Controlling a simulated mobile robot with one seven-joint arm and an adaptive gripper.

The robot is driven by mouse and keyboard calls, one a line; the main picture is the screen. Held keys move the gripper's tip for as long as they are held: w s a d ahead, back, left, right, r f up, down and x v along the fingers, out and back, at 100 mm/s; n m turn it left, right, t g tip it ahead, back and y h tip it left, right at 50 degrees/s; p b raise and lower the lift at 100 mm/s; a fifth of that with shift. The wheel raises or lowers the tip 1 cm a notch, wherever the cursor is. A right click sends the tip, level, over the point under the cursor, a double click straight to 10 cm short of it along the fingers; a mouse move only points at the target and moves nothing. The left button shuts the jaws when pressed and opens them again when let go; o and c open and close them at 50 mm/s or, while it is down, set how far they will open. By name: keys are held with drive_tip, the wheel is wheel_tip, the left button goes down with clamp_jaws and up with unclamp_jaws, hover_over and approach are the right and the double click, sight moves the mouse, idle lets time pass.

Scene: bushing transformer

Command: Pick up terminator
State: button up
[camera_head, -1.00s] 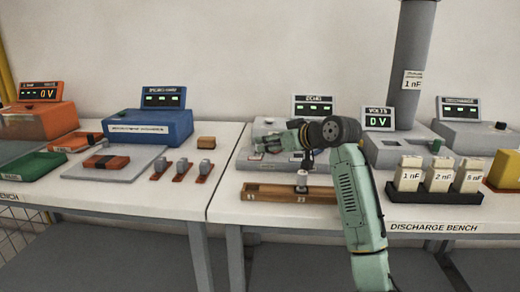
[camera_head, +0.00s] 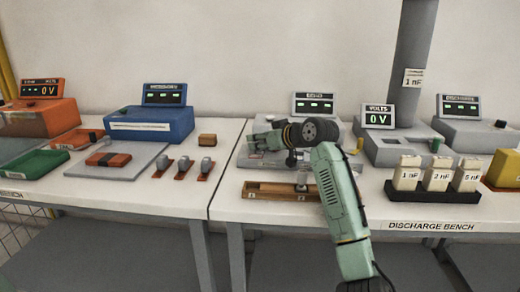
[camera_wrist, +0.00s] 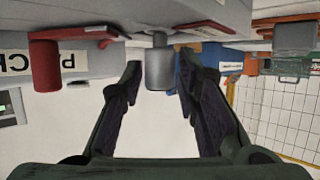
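My gripper (camera_wrist: 160,66) is open in the wrist view, with one dark finger on each side of a short grey cylinder (camera_wrist: 160,70). Gaps show between the cylinder and both fingers. I cannot tell for certain whether this cylinder is the terminator; no label shows on it. In the head view my gripper (camera_head: 268,140) is at the grey ECHO instrument (camera_head: 318,103), and its fingertips are hard to make out. Another small grey cylindrical piece (camera_head: 302,183) stands at the right part of a wooden tray (camera_head: 265,190), below my wrist.
A red cylinder (camera_wrist: 45,62) is left of my fingers in the wrist view, which looks upside down. Three labelled capacitors (camera_head: 438,176) stand in a black rack at the right. A grey column (camera_head: 412,65) rises behind. A blue instrument (camera_head: 150,122) is on the left bench.

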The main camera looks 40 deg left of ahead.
clamp_jaws()
drive_tip(key=shift+r, duration=0.1)
idle(0.3)
